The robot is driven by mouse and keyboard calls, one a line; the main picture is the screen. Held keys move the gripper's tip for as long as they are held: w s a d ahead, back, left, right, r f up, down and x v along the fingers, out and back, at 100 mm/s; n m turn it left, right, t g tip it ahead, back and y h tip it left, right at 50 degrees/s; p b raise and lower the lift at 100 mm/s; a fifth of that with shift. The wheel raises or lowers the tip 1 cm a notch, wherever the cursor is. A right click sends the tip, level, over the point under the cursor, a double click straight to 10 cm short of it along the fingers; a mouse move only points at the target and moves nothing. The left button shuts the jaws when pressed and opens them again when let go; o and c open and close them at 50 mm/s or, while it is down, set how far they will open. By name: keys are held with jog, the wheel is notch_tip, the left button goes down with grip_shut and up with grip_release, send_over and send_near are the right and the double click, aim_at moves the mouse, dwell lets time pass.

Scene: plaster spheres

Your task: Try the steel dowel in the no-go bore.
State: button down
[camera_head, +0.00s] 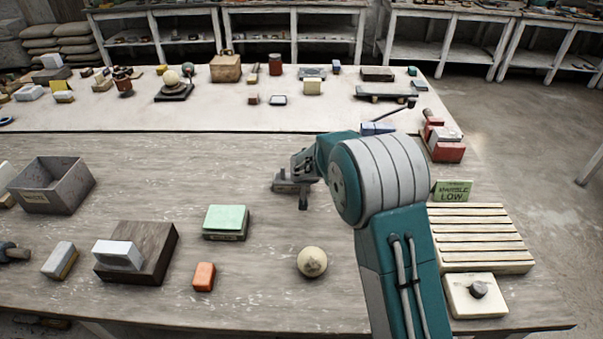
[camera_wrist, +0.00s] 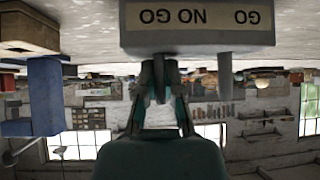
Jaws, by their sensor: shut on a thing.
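The grey gauge block (camera_head: 286,187) stands on the near bench, partly covered by my gripper (camera_head: 304,164). In the wrist view, which is upside down, the gauge block (camera_wrist: 198,37) shows its GO and NO GO labels. My gripper (camera_wrist: 163,72) is shut on the steel dowel (camera_wrist: 159,82), lined up with the NO GO label at the block's edge. I cannot tell whether the dowel's end is inside the bore or resting at its mouth. A second grey pin (camera_wrist: 225,75) projects from the block nearer the GO label.
A plaster sphere (camera_head: 312,262), an orange block (camera_head: 204,277) and a green-topped block (camera_head: 226,221) lie nearer the front. A slatted rack (camera_head: 480,238) and a green sign (camera_head: 453,191) stand at right. A grey bin (camera_head: 52,185) is at left. Bare bench surrounds the gauge block's left side.

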jog(key=shift+r, duration=0.2)
jog(key=shift+r, duration=3.85)
